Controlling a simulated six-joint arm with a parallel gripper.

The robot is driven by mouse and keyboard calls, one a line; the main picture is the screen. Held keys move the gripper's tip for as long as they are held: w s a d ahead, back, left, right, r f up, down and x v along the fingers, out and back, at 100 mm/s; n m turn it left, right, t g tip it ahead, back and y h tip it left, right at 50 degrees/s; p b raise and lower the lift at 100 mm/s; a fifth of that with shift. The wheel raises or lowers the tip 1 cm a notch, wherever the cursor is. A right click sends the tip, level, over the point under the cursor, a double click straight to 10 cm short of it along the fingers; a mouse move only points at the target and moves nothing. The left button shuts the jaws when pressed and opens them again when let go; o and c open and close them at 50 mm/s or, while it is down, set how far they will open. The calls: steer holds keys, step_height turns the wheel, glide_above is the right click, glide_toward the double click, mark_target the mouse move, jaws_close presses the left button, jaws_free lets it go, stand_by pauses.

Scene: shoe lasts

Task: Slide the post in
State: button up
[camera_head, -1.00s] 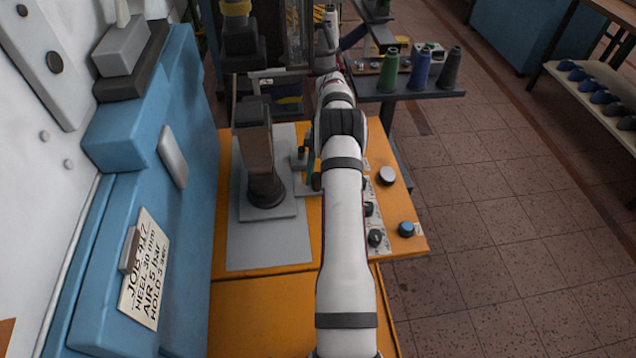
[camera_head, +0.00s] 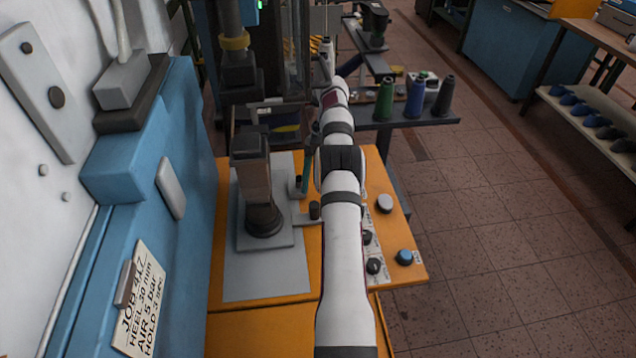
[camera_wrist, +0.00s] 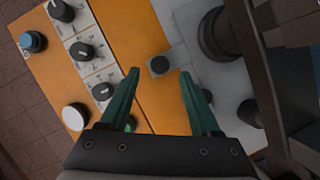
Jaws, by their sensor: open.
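The post (camera_head: 263,217) stands upright on a grey plate, with a dark round foot and a brown block above. Its dark round foot (camera_wrist: 216,34) shows at the upper right of the wrist view. A short dark knob (camera_head: 314,210) sits on a grey tab beside the post's plate; it also shows in the wrist view (camera_wrist: 160,65). My gripper (camera_wrist: 161,77) is open, its teal fingers apart, with the knob appearing between and just beyond the tips. I cannot tell its height above the knob. In the head view my arm hides most of the gripper.
Another short dark peg (camera_head: 298,184) stands near the post. A control panel with black dials (camera_head: 374,266), a white button (camera_head: 384,203) and a blue button (camera_head: 404,257) lies right of my arm on the orange table (camera_head: 340,283). The blue machine body (camera_head: 120,240) stands left.

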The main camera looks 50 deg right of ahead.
steer(key=shift+v, duration=0.9)
steer(key=shift+s+a, duration=0.1)
steer(key=a+t+y, duration=0.1)
steer(key=s+a+f+y, duration=0.1)
steer(key=a+m+t+y, duration=0.1)
steer(key=shift+s+f+t, duration=0.3)
steer(key=shift+s, duration=0.05)
steer(key=s+a+m+t+y, duration=0.1)
steer(key=a+m+t+y, duration=0.15)
steer(key=m+t, duration=0.35)
steer(key=m+t+h, duration=0.6)
steer(key=m+h, duration=0.8)
steer(key=m, duration=0.3)
glide_toward(310, 205)
steer(key=shift+y, duration=0.35)
steer(key=x, duration=0.4)
steer(key=f+x, duration=0.1)
steer(key=x, duration=0.3)
steer(key=d+x, duration=0.1)
steer(key=x, duration=0.3)
steer(key=shift+s+d+f, duration=0.1)
steer(key=shift+s+f, duration=0.05)
steer(key=shift+s, duration=0.25)
steer(key=shift+w+d+f, duration=0.2)
steer(key=shift+w, duration=0.3)
